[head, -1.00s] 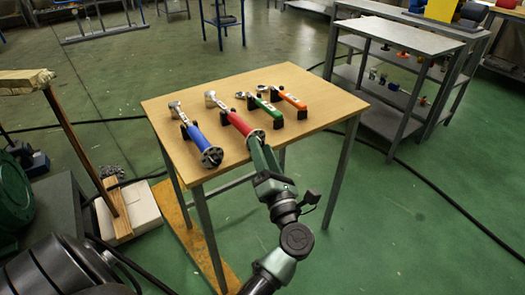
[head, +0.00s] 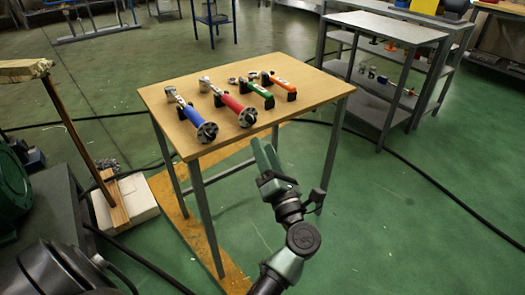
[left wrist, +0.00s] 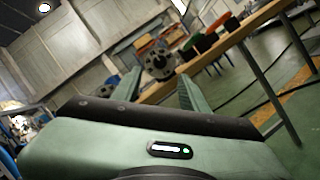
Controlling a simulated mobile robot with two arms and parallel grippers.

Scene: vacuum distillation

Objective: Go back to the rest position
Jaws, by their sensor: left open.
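My left gripper (head: 264,152) is in front of the near right side of the wooden table (head: 315,92), apart from the tools. It is open and empty; in the left wrist view its two fingers (left wrist: 160,84) stand apart. On the table lie a blue-handled tool (head: 192,115), a red-handled tool (head: 232,103), a green-handled tool (head: 257,89) and an orange-handled tool (head: 282,82), side by side on small black supports. In the left wrist view a dark round handle end (left wrist: 160,63) shows beyond the fingers. My right gripper is not in view.
A grey shelf unit (head: 385,27) with small items stands at the back right. At left are a wooden post (head: 75,130) and a white block (head: 135,203). A black cable (head: 420,180) crosses the green floor. The floor right of the table is fairly clear.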

